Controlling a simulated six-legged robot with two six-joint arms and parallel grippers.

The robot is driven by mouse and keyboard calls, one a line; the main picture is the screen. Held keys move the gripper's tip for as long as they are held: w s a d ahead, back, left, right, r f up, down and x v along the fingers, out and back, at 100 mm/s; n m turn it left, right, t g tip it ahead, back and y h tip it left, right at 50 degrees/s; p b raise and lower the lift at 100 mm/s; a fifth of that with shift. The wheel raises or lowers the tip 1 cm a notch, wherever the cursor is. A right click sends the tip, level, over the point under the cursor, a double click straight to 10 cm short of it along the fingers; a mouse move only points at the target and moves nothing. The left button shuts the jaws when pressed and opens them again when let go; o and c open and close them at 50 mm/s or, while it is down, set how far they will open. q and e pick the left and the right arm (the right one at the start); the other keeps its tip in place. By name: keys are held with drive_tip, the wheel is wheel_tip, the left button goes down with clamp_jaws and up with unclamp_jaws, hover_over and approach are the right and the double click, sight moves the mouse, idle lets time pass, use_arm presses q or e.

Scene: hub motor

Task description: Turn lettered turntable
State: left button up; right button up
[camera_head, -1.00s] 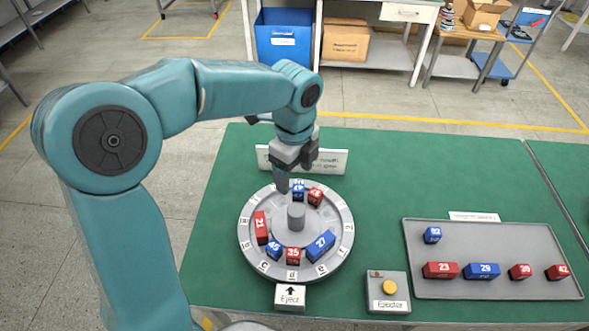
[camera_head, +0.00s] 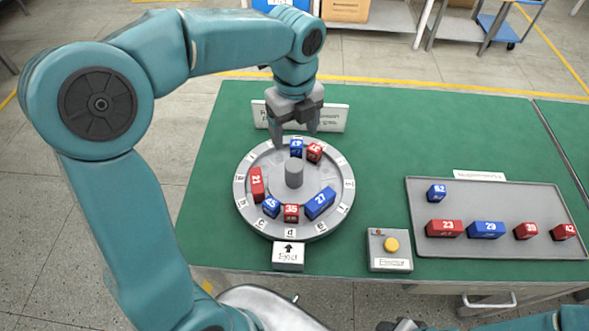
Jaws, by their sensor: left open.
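The round grey turntable (camera_head: 244,205) has lettered tags around its rim, with "d" at the front by the Exit sign (camera_head: 288,257). On it are a blue block 27 (camera_head: 320,204), a red block 35 (camera_head: 291,213), a blue block 45 (camera_head: 271,206), a red block 21 (camera_head: 257,185), and a small blue block (camera_head: 296,149) and red block (camera_head: 315,152) at the back. A grey post (camera_head: 294,173) stands in its centre. My left gripper (camera_head: 295,137) is open above the back rim, its fingers to either side of the small blue block. I cannot tell their height.
A control box with a yellow button (camera_head: 391,244) stands to the right of the turntable. A grey tray (camera_head: 500,194) with several numbered blocks lies farther right. A white sign (camera_head: 334,117) stands behind the turntable.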

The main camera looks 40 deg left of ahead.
sight(294, 164)
use_arm(q)
wheel_tip(294, 164, down, 15)
drive_tip(key=shift+r, duration=0.1)
drive_tip(key=shift+s, duration=0.1)
clamp_jaws()
